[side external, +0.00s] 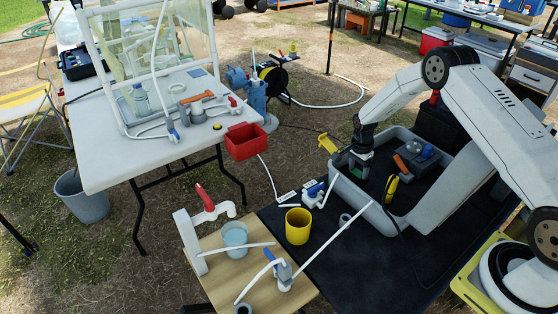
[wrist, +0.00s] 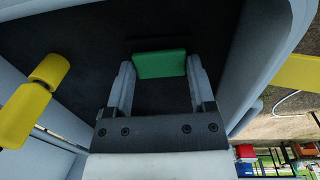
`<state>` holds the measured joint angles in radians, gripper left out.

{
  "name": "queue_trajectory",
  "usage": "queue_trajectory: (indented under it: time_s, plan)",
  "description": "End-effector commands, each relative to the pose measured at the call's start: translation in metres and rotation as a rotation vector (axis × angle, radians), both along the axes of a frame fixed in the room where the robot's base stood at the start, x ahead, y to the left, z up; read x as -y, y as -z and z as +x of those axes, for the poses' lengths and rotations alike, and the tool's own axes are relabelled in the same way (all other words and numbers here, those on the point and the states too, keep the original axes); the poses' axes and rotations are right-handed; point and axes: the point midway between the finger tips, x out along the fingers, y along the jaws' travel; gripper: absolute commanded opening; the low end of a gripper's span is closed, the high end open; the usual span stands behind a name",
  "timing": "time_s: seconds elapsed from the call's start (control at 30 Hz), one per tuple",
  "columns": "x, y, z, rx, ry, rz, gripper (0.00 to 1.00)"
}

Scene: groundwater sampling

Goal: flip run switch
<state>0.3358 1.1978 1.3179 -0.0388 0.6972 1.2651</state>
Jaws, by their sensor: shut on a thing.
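My gripper (side external: 358,164) is low inside the left end of a grey tub (side external: 350,193) in the side external view, pointing down. In the wrist view, my gripper (wrist: 161,72) has a green flat block (wrist: 160,64) between its two fingertips, and the fingers are shut on it. The block is above or against the dark tub floor (wrist: 200,30); I cannot tell which. I cannot make out a switch body or label, so whether the green block is the run switch is unclear.
A yellow-handled tool (side external: 391,188) stands in the tub and shows at the left of the wrist view (wrist: 32,100). A yellow piece (side external: 328,143) is just outside the tub; a yellow cup (side external: 298,225) stands left.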

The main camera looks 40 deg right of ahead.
Motion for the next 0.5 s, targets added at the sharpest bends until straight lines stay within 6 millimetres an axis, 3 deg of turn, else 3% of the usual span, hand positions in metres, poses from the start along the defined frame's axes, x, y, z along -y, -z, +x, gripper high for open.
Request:
queue_trajectory:
  time_s: [0.03,0.07,0.13,0.17,0.5]
  plan:
    - [-0.0002,0.0001,0.0004,0.002,-0.001,-0.001,0.12]
    - [-0.0001,0.0001,0.0004,0.002,-0.001,-0.001,0.74]
    - [0.0,0.0,0.0004,0.003,0.0,-0.001,0.96]
    - [0.0,0.0,0.0004,0.002,0.0,0.0,1.0]
    - [0.0004,-0.0025,0.0004,0.002,0.0,0.0,1.0]
